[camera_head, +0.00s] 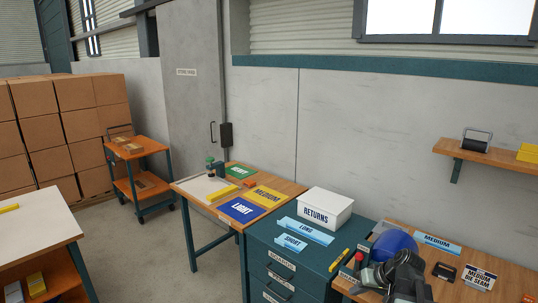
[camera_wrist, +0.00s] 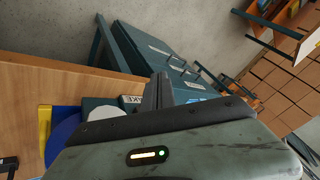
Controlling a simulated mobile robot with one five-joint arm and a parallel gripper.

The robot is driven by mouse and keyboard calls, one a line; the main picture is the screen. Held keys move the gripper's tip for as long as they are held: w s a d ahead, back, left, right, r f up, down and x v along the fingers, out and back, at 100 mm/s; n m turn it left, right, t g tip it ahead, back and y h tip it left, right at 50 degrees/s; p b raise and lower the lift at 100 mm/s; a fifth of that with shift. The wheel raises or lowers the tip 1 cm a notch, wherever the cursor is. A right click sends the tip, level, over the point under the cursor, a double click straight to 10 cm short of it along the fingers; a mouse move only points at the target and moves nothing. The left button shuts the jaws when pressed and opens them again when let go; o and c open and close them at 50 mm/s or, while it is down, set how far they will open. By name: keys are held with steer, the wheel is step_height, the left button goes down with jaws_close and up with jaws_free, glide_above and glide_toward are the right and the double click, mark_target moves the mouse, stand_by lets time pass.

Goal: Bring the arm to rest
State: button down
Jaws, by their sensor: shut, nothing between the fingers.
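My arm (camera_head: 396,276) shows at the lower right of the head view, folded in front of the right-hand wooden bench. My gripper (camera_wrist: 160,80) points up the wrist view, with its dark fingers together and nothing between them. Its grey-green body fills the bottom of that view. The fingers overlap the teal drawer cabinet in the picture, but I cannot tell how far apart they are. In the head view I cannot clearly make out the fingertips.
A teal drawer cabinet (camera_head: 262,240) carries a white RETURNS box (camera_head: 325,224). A blue round object (camera_head: 393,243) sits close behind my arm. The right-hand bench (camera_head: 450,290) holds signs. A wooden table (camera_head: 184,187), an orange cart (camera_head: 128,149) and stacked cartons (camera_head: 60,128) stand left. Floor between is clear.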

steer(key=s+a+f+n+g, duration=0.1)
steer(key=a+n+g, duration=0.1)
steer(key=a, duration=0.7)
steer(key=s+a+f+n+g, duration=0.1)
steer(key=a+f, duration=0.1)
steer(key=a, duration=0.8)
steer(key=s+h, duration=0.1)
steer(key=s+m+g+h, duration=0.1)
steer(key=s, duration=0.1)
steer(key=s+f+m+g+h, duration=0.1)
steer(key=s+h, duration=0.1)
steer(key=shift+s+d, duration=0.15)
steer(key=shift+s, duration=0.1)
stand_by(0.3)
